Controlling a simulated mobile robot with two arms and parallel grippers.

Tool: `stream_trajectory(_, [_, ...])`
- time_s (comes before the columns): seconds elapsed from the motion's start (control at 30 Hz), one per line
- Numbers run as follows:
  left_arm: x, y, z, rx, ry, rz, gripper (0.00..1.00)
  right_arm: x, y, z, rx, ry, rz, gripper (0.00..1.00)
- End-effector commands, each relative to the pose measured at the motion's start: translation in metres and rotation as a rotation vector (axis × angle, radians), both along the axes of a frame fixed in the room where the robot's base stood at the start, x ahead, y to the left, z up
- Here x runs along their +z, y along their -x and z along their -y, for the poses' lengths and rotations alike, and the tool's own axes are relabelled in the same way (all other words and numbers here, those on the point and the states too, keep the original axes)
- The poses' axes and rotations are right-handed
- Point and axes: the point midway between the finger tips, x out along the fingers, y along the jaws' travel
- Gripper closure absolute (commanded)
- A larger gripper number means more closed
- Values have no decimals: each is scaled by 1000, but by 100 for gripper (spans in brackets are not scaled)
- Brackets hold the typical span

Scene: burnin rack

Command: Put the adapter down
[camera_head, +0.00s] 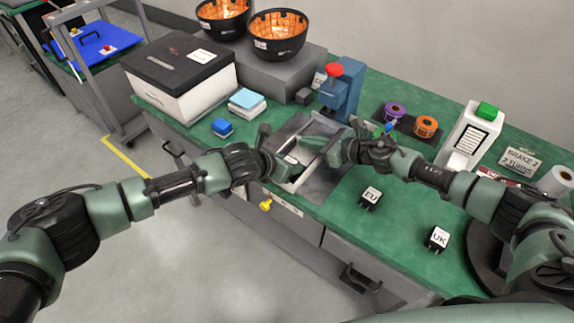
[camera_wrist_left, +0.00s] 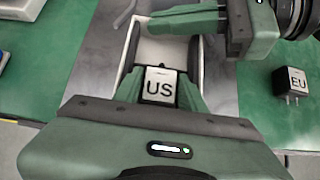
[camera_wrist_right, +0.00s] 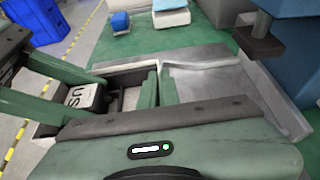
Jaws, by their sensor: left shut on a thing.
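The black adapter with a white US label (camera_wrist_left: 160,86) is between the fingers of my left gripper (camera_wrist_left: 160,90), which is shut on it. In the left wrist view it is over or in a white open-topped box (camera_wrist_left: 160,48); its exact height is unclear. In the head view my left gripper (camera_head: 287,163) hides most of the adapter. My right gripper (camera_head: 325,145) is close by on the right. In the right wrist view its fingers (camera_wrist_right: 157,88) are close together at the box's white wall; whether they grip it is unclear. The US label (camera_wrist_right: 77,96) shows there at the left.
A grey metal fixture (camera_head: 318,187) lies around the box. The EU adapter (camera_head: 370,198) and UK adapter (camera_head: 438,239) stand on the green mat at right. A blue press with red knob (camera_head: 342,90) stands behind.

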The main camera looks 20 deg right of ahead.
Motion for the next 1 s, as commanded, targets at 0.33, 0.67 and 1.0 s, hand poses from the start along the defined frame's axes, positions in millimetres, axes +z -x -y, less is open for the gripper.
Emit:
stream_trajectory(0.33, [-14, 4, -6, 7, -20, -18, 38, 2, 1, -5, 11, -6, 3, 100])
stream_trajectory(0.67, [-10, 6, -12, 9, -23, -19, 38, 4, 0, -6, 12, -9, 5, 100])
stream_trajectory(1.0, [37, 31, -42, 5, -15, -11, 38, 2, -1, -1, 3, -2, 5, 100])
